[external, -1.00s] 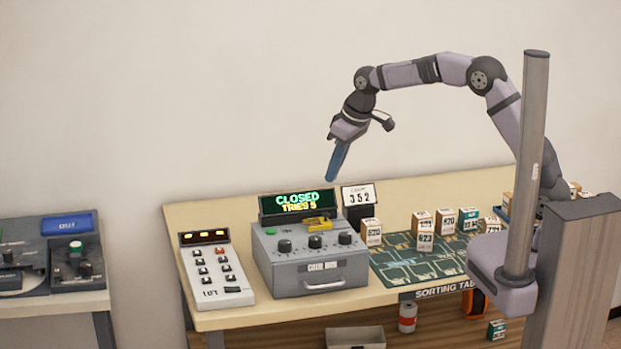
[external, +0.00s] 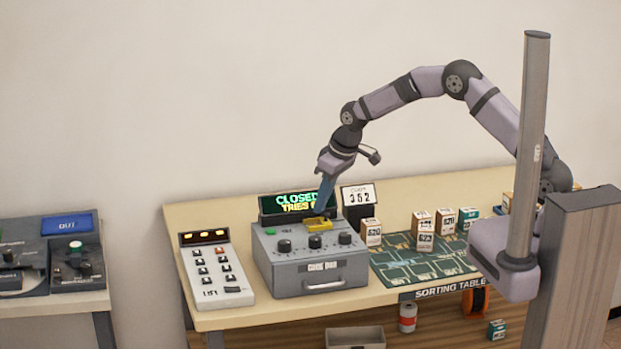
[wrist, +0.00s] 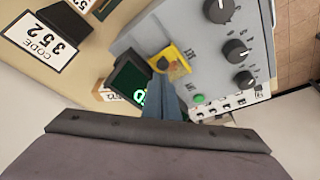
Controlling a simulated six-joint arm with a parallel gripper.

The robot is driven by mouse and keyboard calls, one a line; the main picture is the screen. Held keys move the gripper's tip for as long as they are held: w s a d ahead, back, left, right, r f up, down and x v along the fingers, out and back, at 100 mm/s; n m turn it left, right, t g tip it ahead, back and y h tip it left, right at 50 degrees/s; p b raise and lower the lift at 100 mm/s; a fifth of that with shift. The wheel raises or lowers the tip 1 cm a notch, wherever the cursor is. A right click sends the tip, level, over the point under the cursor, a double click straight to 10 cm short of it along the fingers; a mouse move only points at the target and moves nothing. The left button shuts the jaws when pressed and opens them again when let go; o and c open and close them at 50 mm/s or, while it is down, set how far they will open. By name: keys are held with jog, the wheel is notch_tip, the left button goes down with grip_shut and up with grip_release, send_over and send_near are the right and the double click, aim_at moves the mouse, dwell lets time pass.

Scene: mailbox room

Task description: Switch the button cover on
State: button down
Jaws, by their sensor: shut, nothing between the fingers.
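My gripper (external: 320,211) is shut and empty, pointing down just above and behind the cover, in front of the display. In the wrist view my gripper (wrist: 160,70) overlaps the cover's near edge; I cannot tell whether they touch.
The display (external: 289,205) reads CLOSED and TRIES, partly hidden by my fingers. A code card (external: 358,195) reading 352 stands to the right. Small numbered boxes (external: 371,232) stand near the green sorting mat (external: 420,262). A white keypad panel (external: 215,275) is at left.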

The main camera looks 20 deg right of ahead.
jog(key=d+b, duration=0.2)
jog(key=d, duration=0.2)
jog(key=shift+d+f, duration=0.1)
jog(key=shift+d, duration=0.65)
jog(key=p+v, duration=0.5)
jog(key=v, duration=0.5)
dwell(0.4)
